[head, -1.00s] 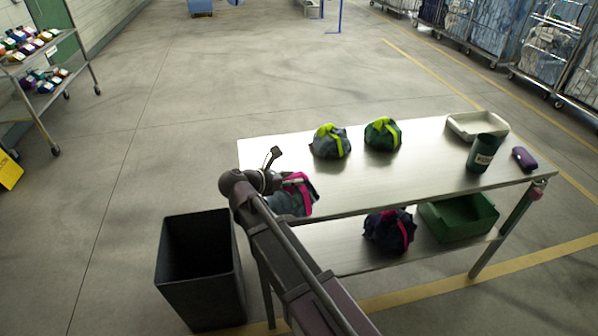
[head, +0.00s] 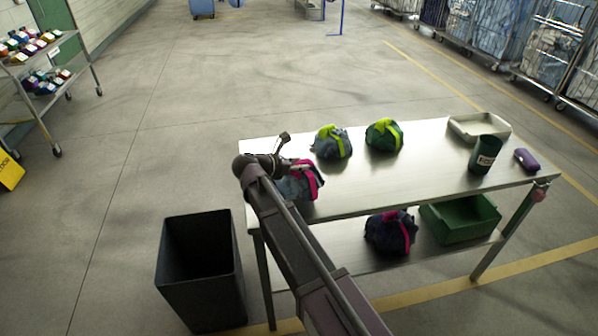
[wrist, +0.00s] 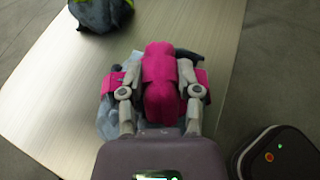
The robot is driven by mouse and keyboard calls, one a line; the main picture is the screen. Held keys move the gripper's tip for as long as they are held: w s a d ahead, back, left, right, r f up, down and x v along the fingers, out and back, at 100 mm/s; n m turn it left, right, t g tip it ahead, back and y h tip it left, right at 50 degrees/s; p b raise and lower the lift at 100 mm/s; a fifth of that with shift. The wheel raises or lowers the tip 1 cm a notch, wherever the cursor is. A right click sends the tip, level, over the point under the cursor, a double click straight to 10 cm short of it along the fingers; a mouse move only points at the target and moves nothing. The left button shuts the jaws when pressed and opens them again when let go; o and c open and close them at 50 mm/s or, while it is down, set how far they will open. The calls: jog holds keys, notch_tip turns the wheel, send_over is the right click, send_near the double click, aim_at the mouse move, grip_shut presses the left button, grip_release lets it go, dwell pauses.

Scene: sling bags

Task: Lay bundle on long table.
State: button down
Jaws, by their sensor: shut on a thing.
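The bundle in my gripper is a grey-blue sling bag with a pink strap (head: 312,178), at the left end of the long table (head: 360,196) in the head view. In the wrist view my gripper (wrist: 160,92) is shut on the bundle's pink strap (wrist: 160,65), with grey-blue cloth hanging below and to the left. The bundle is over the steel tabletop; I cannot tell whether it touches it. My arm partly hides it in the head view.
A grey bag (head: 332,144) and a green bag (head: 384,136), both with lime straps, sit on the tabletop. A white tray (head: 462,134), dark cup (head: 484,154) and purple case (head: 526,160) stand right. Below are a navy bag (head: 385,234) and green crate (head: 436,225). A black bin (head: 202,275) stands left.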

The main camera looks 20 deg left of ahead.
jog(key=shift+w+f+b, duration=0.45)
jog(key=shift+f+b, duration=0.05)
jog(key=shift+f, duration=0.1)
jog(key=shift+f+b, duration=1.25)
jog(key=shift+c, duration=1.5)
grip_release()
jog(key=shift+r, duration=0.1)
jog(key=p+v, duration=0.4)
jog(key=v, duration=0.8)
jog(key=shift+p, duration=0.3)
